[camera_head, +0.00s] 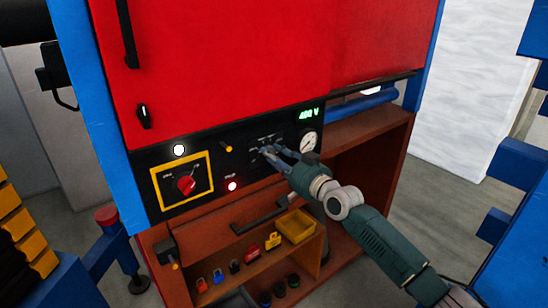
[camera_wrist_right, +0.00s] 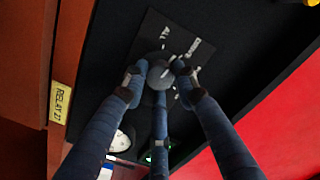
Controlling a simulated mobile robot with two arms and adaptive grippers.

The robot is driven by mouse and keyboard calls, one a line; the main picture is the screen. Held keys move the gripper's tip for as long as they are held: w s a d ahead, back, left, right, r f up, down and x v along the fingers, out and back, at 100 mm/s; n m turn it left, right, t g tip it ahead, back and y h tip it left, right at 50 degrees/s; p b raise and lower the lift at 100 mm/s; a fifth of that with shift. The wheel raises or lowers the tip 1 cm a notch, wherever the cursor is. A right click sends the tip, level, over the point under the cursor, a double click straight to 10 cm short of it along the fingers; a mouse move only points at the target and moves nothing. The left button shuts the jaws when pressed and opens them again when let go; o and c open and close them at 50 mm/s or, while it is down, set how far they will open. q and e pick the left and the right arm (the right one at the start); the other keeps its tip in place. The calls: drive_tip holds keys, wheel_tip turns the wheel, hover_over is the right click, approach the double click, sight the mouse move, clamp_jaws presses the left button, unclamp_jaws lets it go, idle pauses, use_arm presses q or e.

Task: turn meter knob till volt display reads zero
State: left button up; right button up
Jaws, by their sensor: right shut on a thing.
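The meter knob (camera_wrist_right: 161,72) is a grey round knob on a dark label plate with white markings on the black panel. My right gripper (camera_wrist_right: 160,80) has its fingers closed around this knob in the right wrist view. In the head view my right gripper (camera_head: 271,152) reaches the panel from the right and covers most of the knob. The volt display (camera_head: 309,114) glows green and reads 400 V, above and right of the gripper. My left gripper is not in view.
A round gauge (camera_head: 307,142) sits just right of my right gripper. A red switch on a yellow plate (camera_head: 209,170) is to the left. Below are a black handle (camera_head: 262,217), a yellow bin (camera_head: 296,226) and several coloured padlocks on a brown shelf.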

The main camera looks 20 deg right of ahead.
drive_tip(key=shift+m, duration=1.2)
drive_tip(key=o, duration=1.1)
drive_tip(key=shift+o, duration=0.2)
drive_tip(key=v, duration=1.2)
drive_tip(key=shift+f, duration=0.1)
